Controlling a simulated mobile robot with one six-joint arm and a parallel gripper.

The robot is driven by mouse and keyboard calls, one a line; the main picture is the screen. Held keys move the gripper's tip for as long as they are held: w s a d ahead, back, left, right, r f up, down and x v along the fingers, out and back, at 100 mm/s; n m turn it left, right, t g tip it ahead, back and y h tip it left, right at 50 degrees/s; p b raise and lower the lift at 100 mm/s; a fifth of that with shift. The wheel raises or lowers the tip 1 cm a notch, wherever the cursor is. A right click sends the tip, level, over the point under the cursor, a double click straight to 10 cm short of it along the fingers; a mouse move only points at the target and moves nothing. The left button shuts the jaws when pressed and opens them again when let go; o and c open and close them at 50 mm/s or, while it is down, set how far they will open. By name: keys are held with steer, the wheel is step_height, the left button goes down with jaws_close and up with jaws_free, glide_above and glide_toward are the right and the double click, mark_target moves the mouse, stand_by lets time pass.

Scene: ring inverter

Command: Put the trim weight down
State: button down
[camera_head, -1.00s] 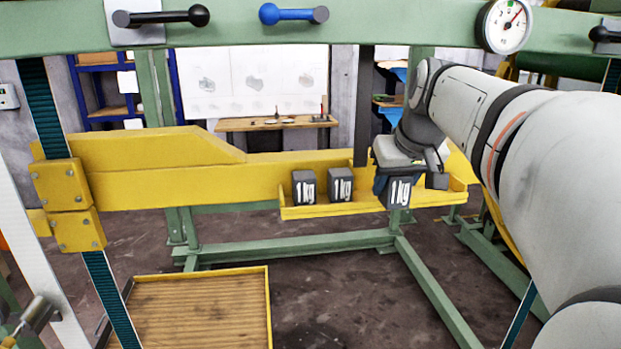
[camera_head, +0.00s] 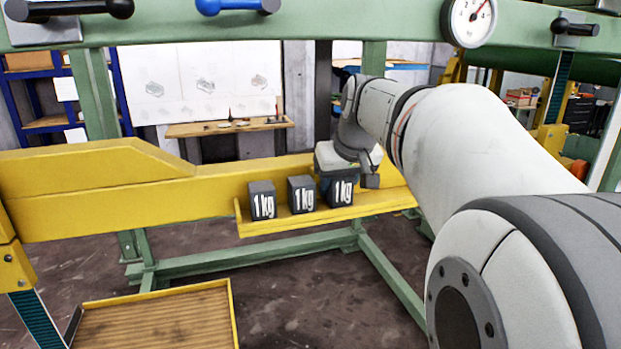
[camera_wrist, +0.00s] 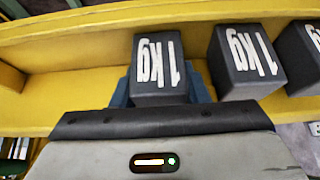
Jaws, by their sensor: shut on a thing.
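The trim weight (camera_head: 342,192) is a dark grey block marked 1 kg. My gripper (camera_wrist: 160,88) is shut on it, with a blue finger on each side; the weight also shows in the wrist view (camera_wrist: 158,70). It is upright over the yellow tray (camera_head: 268,228), at the right end of a row with two like weights (camera_head: 262,201) (camera_head: 301,195). Its bottom looks close to the tray floor; I cannot tell whether it touches. In the head view my gripper (camera_head: 340,172) is behind and above the weight, its fingers mostly hidden.
A yellow beam (camera_head: 110,190) runs behind the tray and to the left. The tray is free to the right of the held weight. A wooden-floored platform (camera_head: 155,318) with a yellow rim lies low at left. A green frame bar (camera_head: 250,244) passes below.

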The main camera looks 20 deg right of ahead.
steer(key=shift+a, duration=0.1)
steer(key=c, duration=0.8)
jaws_free()
steer(key=shift+f, duration=0.15)
